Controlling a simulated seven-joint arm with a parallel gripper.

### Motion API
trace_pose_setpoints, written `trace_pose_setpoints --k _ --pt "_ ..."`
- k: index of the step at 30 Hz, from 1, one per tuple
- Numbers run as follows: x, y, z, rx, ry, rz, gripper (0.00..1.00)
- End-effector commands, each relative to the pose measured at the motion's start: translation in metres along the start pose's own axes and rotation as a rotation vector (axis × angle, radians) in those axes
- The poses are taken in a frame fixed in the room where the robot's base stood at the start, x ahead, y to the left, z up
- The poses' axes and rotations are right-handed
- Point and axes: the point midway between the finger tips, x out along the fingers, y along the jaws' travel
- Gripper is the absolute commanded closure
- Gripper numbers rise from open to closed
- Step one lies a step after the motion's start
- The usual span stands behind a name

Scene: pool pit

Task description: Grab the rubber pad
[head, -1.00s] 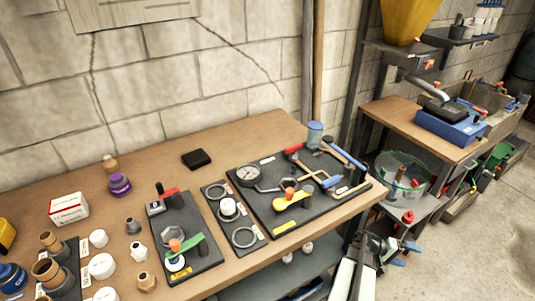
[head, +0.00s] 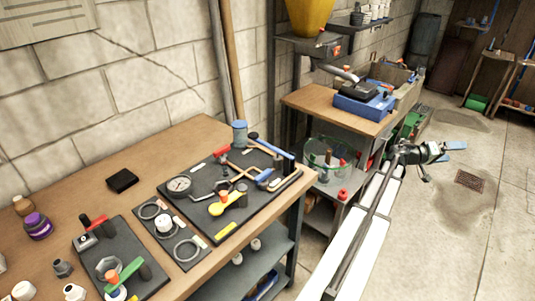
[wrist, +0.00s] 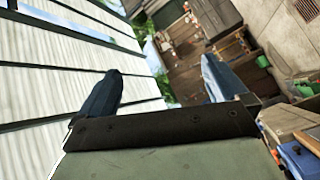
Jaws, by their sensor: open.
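A small flat black square pad (head: 122,180), which looks like the rubber pad, lies on the wooden workbench (head: 100,170) near the wall, in the left part of the head view. My gripper (head: 446,158) is far to the right of it, out over the floor beyond the bench. In the wrist view, my gripper (wrist: 160,82) has its two blue fingers wide apart with nothing between them. The pad is not seen in the wrist view.
A dark tool mat (head: 237,226) with a gauge, hammers and a yellow tool lies right of the pad. A purple jar (head: 38,226) stands left of it. The bench around the pad is bare. A second bench (head: 335,110) holds a blue machine (head: 364,106).

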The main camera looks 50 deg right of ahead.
Motion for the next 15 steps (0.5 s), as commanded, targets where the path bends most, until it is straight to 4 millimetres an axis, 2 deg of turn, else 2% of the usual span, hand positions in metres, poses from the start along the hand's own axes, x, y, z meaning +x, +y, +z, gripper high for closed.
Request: trace_pose_setpoints --k 1,3,8,11,15 --pt "0.009 0.016 -0.009 0.023 -0.005 0.008 0.0" --pt "0.014 0.032 -0.02 0.048 -0.011 0.011 0.0" --pt "0.012 0.055 -0.051 0.108 -0.036 -0.014 0.0" --pt "-0.003 0.06 -0.08 0.148 -0.06 -0.063 0.0" --pt "-0.044 0.05 -0.122 0.187 -0.099 -0.175 0.0"
